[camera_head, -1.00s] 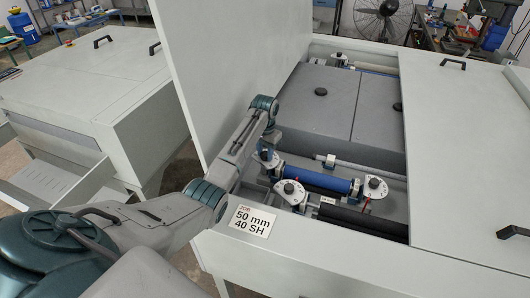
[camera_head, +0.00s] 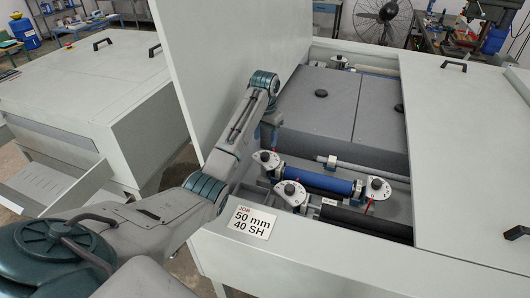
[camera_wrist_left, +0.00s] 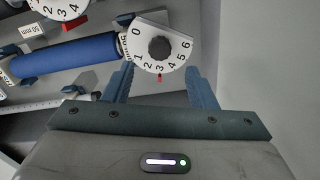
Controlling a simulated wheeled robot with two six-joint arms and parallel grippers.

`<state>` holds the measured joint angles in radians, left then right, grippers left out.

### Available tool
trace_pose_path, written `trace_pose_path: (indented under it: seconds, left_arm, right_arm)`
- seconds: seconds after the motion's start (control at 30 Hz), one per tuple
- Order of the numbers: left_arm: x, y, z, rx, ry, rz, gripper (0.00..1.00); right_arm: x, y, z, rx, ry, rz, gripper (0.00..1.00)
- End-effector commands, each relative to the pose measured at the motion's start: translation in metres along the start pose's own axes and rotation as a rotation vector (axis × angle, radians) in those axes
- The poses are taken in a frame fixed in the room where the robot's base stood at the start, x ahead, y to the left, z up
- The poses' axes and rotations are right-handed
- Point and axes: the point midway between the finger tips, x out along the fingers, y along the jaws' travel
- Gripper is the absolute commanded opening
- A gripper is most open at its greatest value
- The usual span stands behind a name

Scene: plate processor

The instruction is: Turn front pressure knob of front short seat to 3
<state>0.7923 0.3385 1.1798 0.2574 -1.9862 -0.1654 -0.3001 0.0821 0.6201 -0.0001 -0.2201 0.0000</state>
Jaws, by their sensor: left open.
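White dial plates with black knobs stand at the ends of the rollers in the open machine. The dial (camera_head: 266,158) at the left end of the blue roller (camera_head: 318,179) is just below my left gripper (camera_head: 268,139). In the left wrist view, its black knob (camera_wrist_left: 159,48) sits on a white plate numbered 0 to 6, with a red mark just outside the edge near the 3. My left gripper (camera_wrist_left: 160,72) is open, its blue fingers on either side of the dial, apart from the knob. Another dial (camera_head: 291,193) stands nearer, and one (camera_head: 377,187) to the right. My right gripper is out of view.
A raised cover panel (camera_head: 225,70) stands close behind my left arm. A black roller (camera_head: 365,222) lies nearer than the blue one. A card (camera_head: 251,222) reading "50 mm 40 SH" lies on the front rim. A flat cover (camera_head: 465,150) closes the right side.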

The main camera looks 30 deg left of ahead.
Motion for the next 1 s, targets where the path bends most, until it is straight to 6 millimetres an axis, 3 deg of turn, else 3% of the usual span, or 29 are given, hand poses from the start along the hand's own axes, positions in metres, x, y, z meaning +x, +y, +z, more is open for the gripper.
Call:
trace_pose_path:
  seconds: [0.03,0.1,0.27,1.0]
  left_arm:
    - [-0.008,-0.001,-0.001,0.0,0.006,-0.001,0.52]
    - [-0.024,0.0,0.001,0.0,-0.001,0.0,0.52]
    - [-0.034,0.0,0.0,0.0,0.0,0.0,0.52]
    - [-0.035,0.0,0.0,0.0,0.0,0.0,0.52]
  right_arm:
    - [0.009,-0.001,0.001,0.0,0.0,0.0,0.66]
    - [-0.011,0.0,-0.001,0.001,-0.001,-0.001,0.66]
    - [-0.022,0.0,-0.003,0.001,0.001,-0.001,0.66]
    - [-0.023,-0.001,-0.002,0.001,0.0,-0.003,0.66]
